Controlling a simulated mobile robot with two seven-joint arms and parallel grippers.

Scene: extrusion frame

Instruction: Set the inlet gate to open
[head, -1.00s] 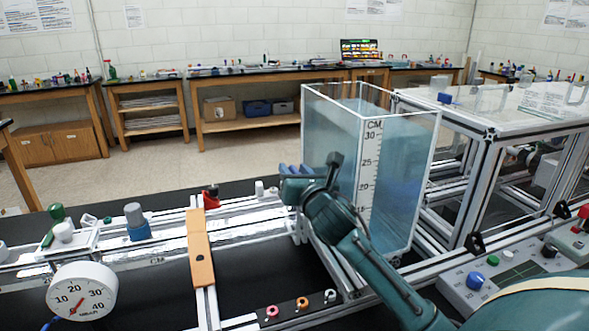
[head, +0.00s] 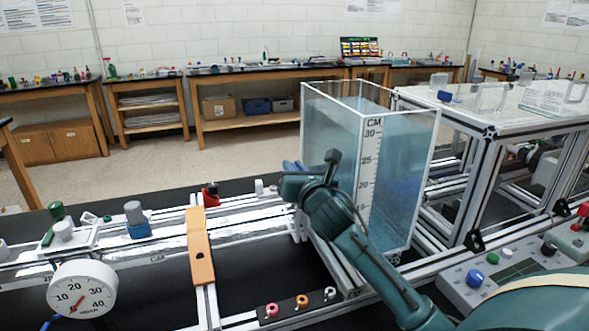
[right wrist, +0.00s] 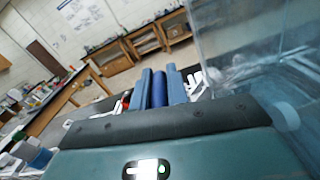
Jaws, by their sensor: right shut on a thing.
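My right gripper (head: 292,166) is at the left side of the clear water tank (head: 385,180), where the long channel (head: 170,252) meets it. In the right wrist view its two blue fingers (right wrist: 160,72) are closed on a darker blue upright piece (right wrist: 159,90), seemingly the inlet gate's handle. The gate itself is hidden behind the gripper and wrist in the head view, so its position cannot be told. The tank holds bluish water beside a centimetre scale. My left gripper is in neither view.
A round dial gauge (head: 82,288) stands at the front left. An orange-brown block (head: 200,248) crosses the channel. Small ring-ended fittings (head: 302,301) lie in front. A control panel (head: 495,282) with knobs is at the right. The clear-topped frame (head: 500,105) stands behind it.

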